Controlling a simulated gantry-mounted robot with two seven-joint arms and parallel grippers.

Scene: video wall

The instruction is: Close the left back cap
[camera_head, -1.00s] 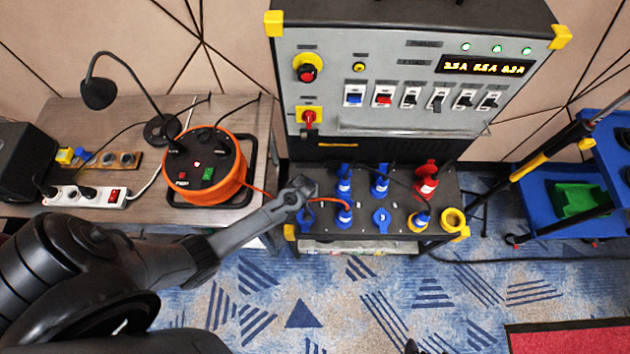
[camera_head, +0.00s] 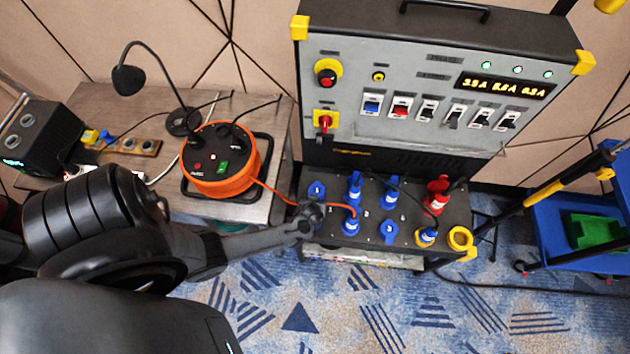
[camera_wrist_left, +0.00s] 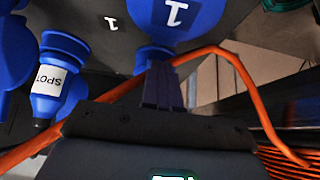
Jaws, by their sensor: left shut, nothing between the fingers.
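The left back cap (camera_head: 317,190) is a round blue lid marked 1 at the back left of the dark socket panel (camera_head: 405,212). It looks flat over its socket, but I cannot tell whether it is fully seated. In the left wrist view the blue cap (camera_wrist_left: 178,14) with its white 1 is at the top, just beyond the fingertips. My left gripper (camera_head: 308,213) is shut and empty at the panel's left side, just in front of the cap. Its dark fingers (camera_wrist_left: 162,75) point at the cap's lower edge in the wrist view; contact is unclear. My right gripper is out of view.
An orange cable (camera_wrist_left: 222,53) runs past the fingers, from the orange reel (camera_head: 220,188) to a blue plug (camera_head: 350,222). Blue plugs (camera_head: 354,188), a red plug (camera_head: 437,192) and a blue cap marked 3 (camera_head: 388,233) crowd the panel. The switch cabinet (camera_head: 400,55) stands behind.

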